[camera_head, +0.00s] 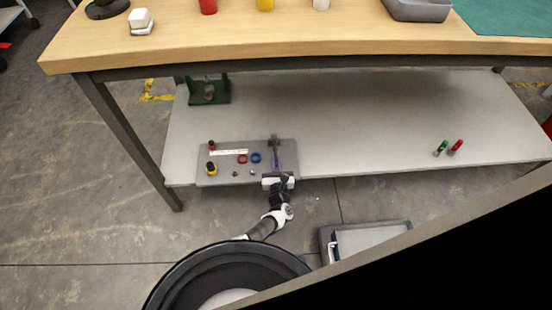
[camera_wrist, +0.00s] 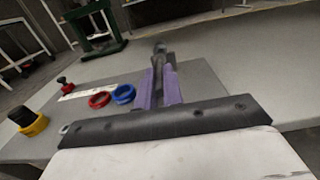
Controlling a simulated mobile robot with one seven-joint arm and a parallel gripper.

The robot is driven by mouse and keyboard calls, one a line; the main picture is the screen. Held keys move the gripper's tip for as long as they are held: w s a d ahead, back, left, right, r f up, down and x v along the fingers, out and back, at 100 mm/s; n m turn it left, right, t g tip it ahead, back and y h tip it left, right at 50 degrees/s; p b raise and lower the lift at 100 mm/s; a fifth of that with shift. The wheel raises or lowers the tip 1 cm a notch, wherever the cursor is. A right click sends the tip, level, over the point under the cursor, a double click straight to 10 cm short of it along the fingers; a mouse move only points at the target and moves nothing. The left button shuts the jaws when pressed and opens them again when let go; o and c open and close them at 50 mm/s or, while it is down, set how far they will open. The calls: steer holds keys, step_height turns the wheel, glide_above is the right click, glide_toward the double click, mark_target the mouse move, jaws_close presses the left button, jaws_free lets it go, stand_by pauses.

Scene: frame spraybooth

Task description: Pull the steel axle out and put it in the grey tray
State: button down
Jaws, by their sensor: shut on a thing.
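My gripper (camera_head: 276,160) reaches over the right end of a grey board on the lower shelf. In the wrist view its purple fingers (camera_wrist: 160,76) are closed around a dark grey rod, seemingly the steel axle (camera_wrist: 160,48), whose end sticks out beyond the fingertips. I cannot tell whether the axle still sits in a holder; its lower part is hidden by the fingers. A grey tray (camera_head: 326,238) stands on the floor at right of my base, partly cut off by a dark edge. Another grey tray (camera_head: 418,10) stands on the bench top.
The grey board (camera_head: 211,181) carries a red ring (camera_head: 242,159), a blue ring (camera_head: 256,158), a yellow-and-black knob (camera_head: 211,168) and a white strip. A green stand (camera_head: 209,90) is behind. The bench top overhangs the shelf.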

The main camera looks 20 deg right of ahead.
steer(key=shift+p+v, duration=1.45)
steer(key=shift+v, duration=0.5)
steer(key=w+a+r+n+y+p, duration=0.1)
steer(key=w+a+r+y+p, duration=0.1)
steer(key=a+r, duration=0.5)
steer(key=w+a+r+n+y+p, duration=0.2)
steer(key=a+r, duration=0.5)
steer(key=a, duration=0.6)
steer(key=shift+a+t+y+p, duration=0.35)
steer(key=shift+y+p, duration=0.15)
steer(key=shift+p, duration=0.15)
steer(key=shift+r, duration=0.1)
